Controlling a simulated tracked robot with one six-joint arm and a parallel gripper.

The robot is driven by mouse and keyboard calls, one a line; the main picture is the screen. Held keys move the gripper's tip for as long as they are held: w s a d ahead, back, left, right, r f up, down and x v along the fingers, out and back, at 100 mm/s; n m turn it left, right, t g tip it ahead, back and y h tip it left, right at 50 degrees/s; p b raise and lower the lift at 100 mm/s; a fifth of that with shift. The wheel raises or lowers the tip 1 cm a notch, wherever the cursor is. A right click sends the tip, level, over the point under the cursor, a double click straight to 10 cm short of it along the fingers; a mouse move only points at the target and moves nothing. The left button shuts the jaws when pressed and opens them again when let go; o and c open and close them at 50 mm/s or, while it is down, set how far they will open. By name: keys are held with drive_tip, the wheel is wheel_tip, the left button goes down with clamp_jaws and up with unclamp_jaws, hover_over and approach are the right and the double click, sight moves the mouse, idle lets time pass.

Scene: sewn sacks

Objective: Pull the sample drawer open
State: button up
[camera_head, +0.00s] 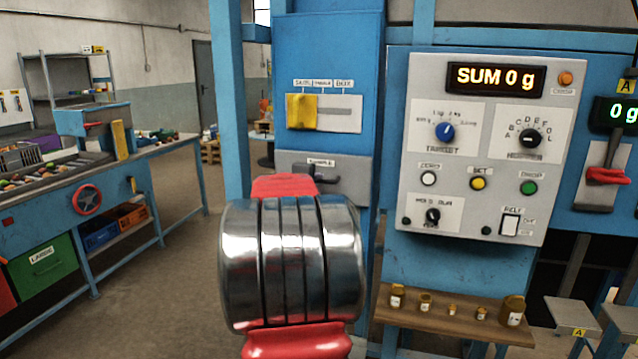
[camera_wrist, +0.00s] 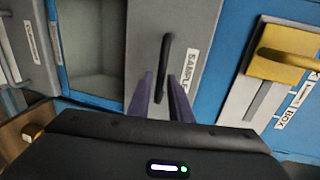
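The sample drawer has a grey front (camera_head: 350,188) on the blue cabinet, below the yellow slider. My arm hides part of it in the head view. In the wrist view the drawer front (camera_wrist: 200,30) fills the upper middle, with a "SAMPLE" label and a dark bar handle (camera_wrist: 166,52). My gripper (camera_wrist: 160,82) is open, with one purple finger on each side of the handle's near part. A gap shows between the fingers and the handle. The drawer looks shut.
A yellow slider (camera_head: 303,112) sits above the drawer; it also shows at right in the wrist view (camera_wrist: 285,55). A control panel (camera_head: 480,150) stands to the right, over a wooden shelf (camera_head: 450,318) with several jars. A blue post (camera_head: 232,100) stands left, with open floor beyond.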

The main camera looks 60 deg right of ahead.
sight(319, 182)
drive_tip(key=shift+x, duration=1.55)
drive_tip(key=shift+c, duration=0.2)
clamp_jaws()
drive_tip(key=shift+f, duration=0.1)
